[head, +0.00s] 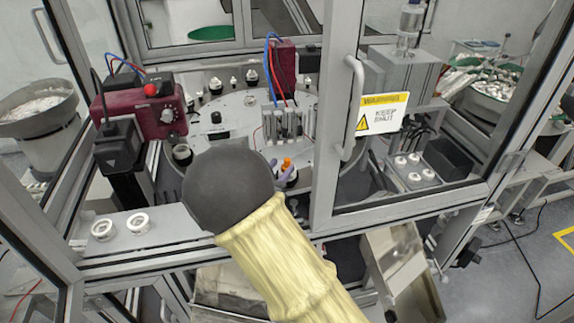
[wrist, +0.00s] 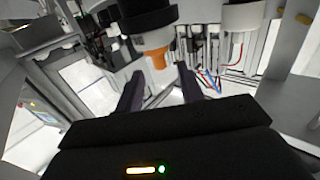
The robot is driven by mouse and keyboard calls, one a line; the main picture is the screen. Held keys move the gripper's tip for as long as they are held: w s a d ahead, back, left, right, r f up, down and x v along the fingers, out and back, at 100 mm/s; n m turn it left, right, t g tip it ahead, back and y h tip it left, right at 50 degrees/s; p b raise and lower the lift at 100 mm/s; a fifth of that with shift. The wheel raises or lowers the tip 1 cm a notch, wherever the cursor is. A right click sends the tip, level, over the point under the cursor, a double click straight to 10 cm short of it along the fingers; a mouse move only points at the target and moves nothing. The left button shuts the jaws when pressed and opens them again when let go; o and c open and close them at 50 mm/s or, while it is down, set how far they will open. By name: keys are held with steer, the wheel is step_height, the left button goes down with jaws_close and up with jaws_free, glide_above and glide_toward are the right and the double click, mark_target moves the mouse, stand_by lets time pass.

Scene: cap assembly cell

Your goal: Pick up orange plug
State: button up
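The orange plug (head: 287,163) is small and shows on the round grey table in the head view, just beyond my dark arm end. In the wrist view the orange plug (wrist: 158,57) sits against a white and black round fixture (wrist: 150,30). My gripper (wrist: 160,72) has two dark purple fingers spread apart, one on each side of the plug's line, with visible gaps. The fingertips are close to the plug; I cannot tell whether they reach around it. In the head view my gripper (head: 280,169) is mostly hidden behind my arm.
A round grey table (head: 235,115) carries several fixtures inside a metal frame. A door with a warning sign (head: 383,113) stands at the right of the opening. Two white rings (head: 138,222) lie on the front ledge. A maroon device (head: 140,108) stands at the left.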

mark_target(286, 162)
steer(key=shift+s+r, duration=0.1)
steer(key=shift+s, duration=0.15)
steer(key=p+x, duration=0.2)
steer(key=x, duration=0.2)
steer(key=shift+w+a+r, duration=0.1)
steer(key=shift+w, duration=0.3)
steer(key=shift+w+d, duration=0.1)
steer(key=shift+d, duration=0.15)
steer(key=shift+c, duration=0.2)
steer(key=c, duration=0.8)
